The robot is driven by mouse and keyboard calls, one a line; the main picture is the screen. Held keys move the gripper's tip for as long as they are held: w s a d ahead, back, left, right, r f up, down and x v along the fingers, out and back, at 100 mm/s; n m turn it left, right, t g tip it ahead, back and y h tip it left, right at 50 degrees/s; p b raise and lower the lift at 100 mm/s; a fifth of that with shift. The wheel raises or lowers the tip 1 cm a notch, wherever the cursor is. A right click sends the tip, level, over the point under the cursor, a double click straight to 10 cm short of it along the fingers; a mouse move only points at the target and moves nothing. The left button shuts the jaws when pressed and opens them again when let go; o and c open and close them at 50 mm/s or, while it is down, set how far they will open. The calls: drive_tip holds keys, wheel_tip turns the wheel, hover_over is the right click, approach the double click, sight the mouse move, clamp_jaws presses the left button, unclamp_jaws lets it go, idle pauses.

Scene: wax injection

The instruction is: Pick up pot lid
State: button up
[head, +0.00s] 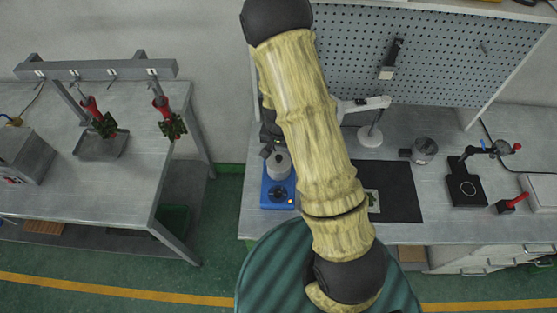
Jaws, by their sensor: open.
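A small light-grey pot (278,167) stands on a blue heating unit (279,192) on the workbench, left of my arm. Its top, where a pot lid would sit, is partly covered by my gripper, and I cannot make out the lid's edge. My gripper (269,151) is a dark shape just above and slightly left of the pot, partly hidden behind my arm. It is open, with nothing visible in it. I cannot tell whether it touches the pot.
A metal pot (424,150) with a dark handle stands further right on the bench. A dark mat (402,194) and a white lamp stand (370,136) are right of my arm. A perforated panel (430,60) rises behind. Another table (125,180) stands at left.

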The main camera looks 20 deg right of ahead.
sight(279, 157)
idle(0.3)
drive_tip(key=shift+w+a+f+p, duration=0.1)
drive_tip(key=shift+f+p, duration=0.25)
drive_tip(key=shift+f, duration=0.15)
drive_tip(key=shift+w+a+f+p, duration=0.1)
drive_tip(key=shift+f+p, duration=0.25)
drive_tip(key=shift+f, duration=0.1)
drive_tip(key=shift+w+f+p, duration=0.15)
drive_tip(key=shift+f+p, duration=0.1)
drive_tip(key=shift+f, duration=0.55)
drive_tip(key=shift+w+f+p, duration=0.15)
drive_tip(key=shift+f+p, duration=0.1)
drive_tip(key=shift+f, duration=0.55)
clamp_jaws()
